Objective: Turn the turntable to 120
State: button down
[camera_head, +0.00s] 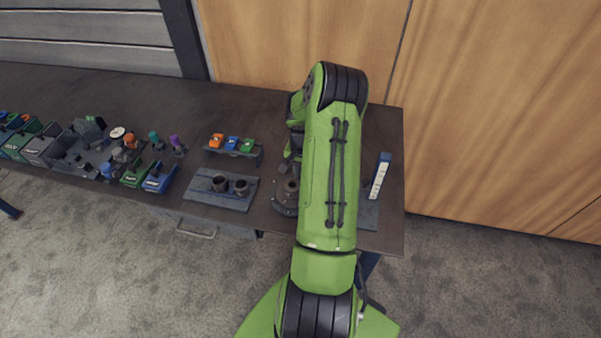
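A round dark fixture, apparently the turntable (281,207), stands on the workbench just left of my green arm. A short upright pipe piece (291,186) with a brownish top sits on it. My arm covers its right side, and no angle marks are readable. My gripper (289,164) seems to be the dark part showing at the arm's left edge, just above and behind the pipe piece. The fingers are too small and too hidden to tell whether they are open or touch anything.
The workbench (120,95) has clear room at the back. A board (205,198) with two dark cups and a rack (256,155) with orange, blue and green items stand left of the fixture. Several bins (158,178) lie farther left. A white-and-blue upright strip (379,176) stands right of my arm.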

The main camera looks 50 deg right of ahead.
jog(key=shift+s+a+m+b, duration=0.1)
jog(key=shift+s+m+b, duration=0.35)
jog(key=shift+m, duration=0.8)
jog(key=shift+s+a+m+b, duration=0.1)
jog(key=shift+s+m+b, duration=0.3)
jog(key=shift+m, duration=0.85)
jog(key=shift+s+a+m+b, duration=0.2)
jog(key=shift+s+m+b, duration=0.1)
jog(key=shift+m, duration=0.55)
jog(key=shift+s+a+m+b, duration=0.2)
jog(key=shift+s+m, duration=0.15)
jog(key=shift+m, duration=0.55)
jog(key=shift+s+a+m+b, duration=0.2)
jog(key=shift+s+m, duration=0.1)
jog(key=shift+m, duration=0.55)
jog(key=shift+s+a+m+b, duration=0.25)
jog(key=shift+a+m+b, duration=0.2)
jog(key=shift+m, duration=0.85)
jog(key=shift+s+a+m+b, duration=0.25)
jog(key=shift+a+m, duration=0.25)
jog(key=shift+m, duration=0.8)
jog(key=shift+a+m+b, duration=0.25)
jog(key=shift+a+m, duration=0.1)
jog(key=shift+m, duration=0.55)
jog(key=shift+a+m+b, duration=0.25)
jog(key=shift+a+m, duration=0.1)
jog(key=shift+m, duration=0.55)
jog(key=shift+a+m, duration=0.1)
jog(key=shift+m, duration=0.2)
